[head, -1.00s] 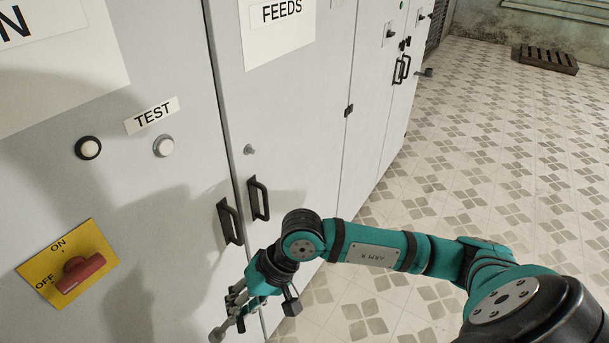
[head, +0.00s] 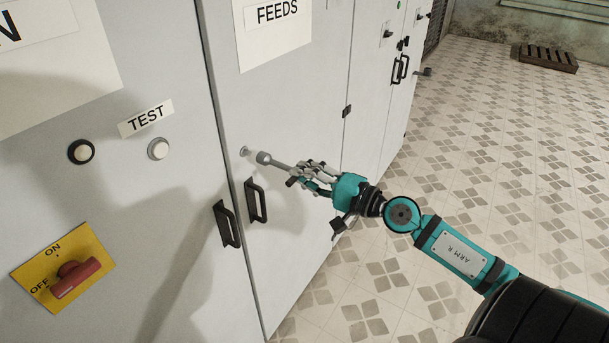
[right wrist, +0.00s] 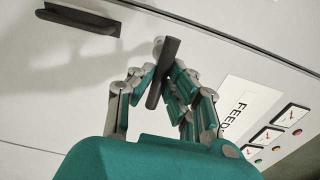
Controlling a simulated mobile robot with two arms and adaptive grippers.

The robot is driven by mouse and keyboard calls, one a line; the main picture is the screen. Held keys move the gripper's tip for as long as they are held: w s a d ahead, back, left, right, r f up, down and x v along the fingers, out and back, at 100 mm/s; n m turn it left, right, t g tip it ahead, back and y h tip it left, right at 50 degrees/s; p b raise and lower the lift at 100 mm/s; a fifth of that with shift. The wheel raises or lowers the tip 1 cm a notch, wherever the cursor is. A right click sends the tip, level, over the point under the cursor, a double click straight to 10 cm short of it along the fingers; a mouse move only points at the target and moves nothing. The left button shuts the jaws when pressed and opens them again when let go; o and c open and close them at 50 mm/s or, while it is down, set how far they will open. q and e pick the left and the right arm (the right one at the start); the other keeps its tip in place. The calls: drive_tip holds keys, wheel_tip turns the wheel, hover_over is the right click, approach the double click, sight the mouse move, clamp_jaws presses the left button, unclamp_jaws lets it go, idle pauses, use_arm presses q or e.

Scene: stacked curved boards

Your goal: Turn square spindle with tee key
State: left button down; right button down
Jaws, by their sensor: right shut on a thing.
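The tee key (head: 279,163) is a grey shaft with a round socket end and a dark crossbar. My right gripper (head: 312,175) is shut on it, with the socket end pointing left at the cabinet door. The square spindle (head: 244,151) sticks out of the FEEDS door, just left of the socket end. A small gap seems to show between them. In the right wrist view the dark crossbar (right wrist: 164,74) stands out between my fingers (right wrist: 153,90). The crossbar and fingers hide most of the spindle area there. My left gripper is out of view.
Two black door handles (head: 256,202) (head: 227,224) sit below the spindle. A red rotary switch (head: 75,279) on a yellow plate and TEST buttons (head: 158,149) are on the left door. Tiled floor (head: 480,160) to the right is open, with a pallet (head: 544,58) far back.

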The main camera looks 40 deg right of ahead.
sight(288, 168)
drive_tip(key=shift+r, duration=0.1)
drive_tip(key=shift+w+a+r+p, duration=0.1)
drive_tip(key=shift+w+a+p, duration=0.15)
drive_tip(key=shift+w+p, duration=0.4)
drive_tip(key=shift+w+a, duration=0.2)
drive_tip(key=shift+w, duration=0.15)
drive_tip(key=shift+p, duration=0.3)
drive_tip(key=shift+p+x, duration=0.45)
drive_tip(key=shift+x, duration=0.6)
idle(0.4)
